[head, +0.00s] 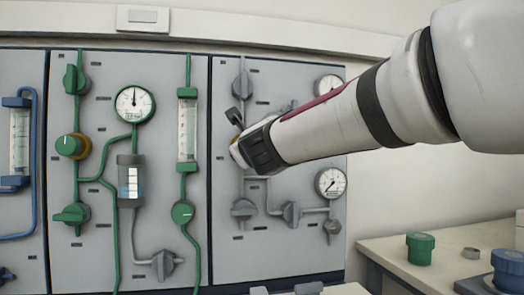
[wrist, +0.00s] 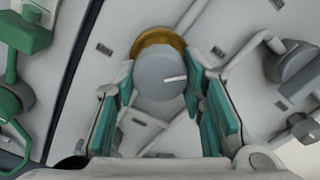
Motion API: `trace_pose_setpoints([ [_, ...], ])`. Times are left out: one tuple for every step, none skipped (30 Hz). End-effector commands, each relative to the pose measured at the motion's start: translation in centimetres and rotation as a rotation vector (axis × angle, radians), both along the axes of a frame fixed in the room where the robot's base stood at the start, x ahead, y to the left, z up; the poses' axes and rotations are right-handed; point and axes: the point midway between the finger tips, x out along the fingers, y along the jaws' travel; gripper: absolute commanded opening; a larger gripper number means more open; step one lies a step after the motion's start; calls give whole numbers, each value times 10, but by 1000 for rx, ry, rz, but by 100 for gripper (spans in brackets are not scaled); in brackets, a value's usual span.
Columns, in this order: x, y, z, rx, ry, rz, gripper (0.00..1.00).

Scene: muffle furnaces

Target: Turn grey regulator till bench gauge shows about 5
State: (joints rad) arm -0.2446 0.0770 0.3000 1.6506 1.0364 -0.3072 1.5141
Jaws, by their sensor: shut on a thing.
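The grey regulator (wrist: 158,76) is a round grey knob with a white pointer line and a brass-coloured ring behind it, on the grey-piped panel. In the wrist view its pointer aims right. My gripper (wrist: 160,88) has its teal-padded fingers on either side of the knob, shut on it. In the head view my gripper (head: 242,150) is at the panel and hides most of the knob. Two round gauges are on this panel, an upper one (head: 328,84) partly behind my arm and a lower one (head: 331,182). Which is the bench gauge, and their readings, I cannot tell.
Grey valves (head: 292,214) and pipes sit below my gripper. A green-piped panel (head: 105,170) with its own gauge (head: 134,104) and knobs stands to the left. A bench (head: 400,250) at the lower right holds a green-capped item (head: 420,248).

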Motion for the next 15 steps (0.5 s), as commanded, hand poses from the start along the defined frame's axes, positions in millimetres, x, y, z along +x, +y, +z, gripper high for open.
trace_pose_setpoints([
  [1, 0, -3, 0, 5, -1, 9],
  [1, 0, -2, 0, 5, -1, 9],
  [1, 0, -2, 0, 5, -1, 9],
  [1, 0, -2, 0, 5, -1, 9],
  [1, 0, -2, 0, 5, -1, 9],
  [1, 0, -3, 0, 5, -1, 9],
  [1, 0, -3, 0, 5, -1, 9],
  [1, 0, -3, -1, 4, -1, 9],
  [1, 0, -3, -1, 4, -1, 9],
  [1, 0, -3, -1, 4, -1, 44],
  [1, 0, -3, -1, 4, -1, 51],
  [1, 0, -2, -1, 4, -1, 58],
  [1, 0, -2, -1, 4, -1, 58],
  [1, 0, -2, -1, 3, -1, 58],
  [1, 0, -2, -1, 3, -1, 58],
])
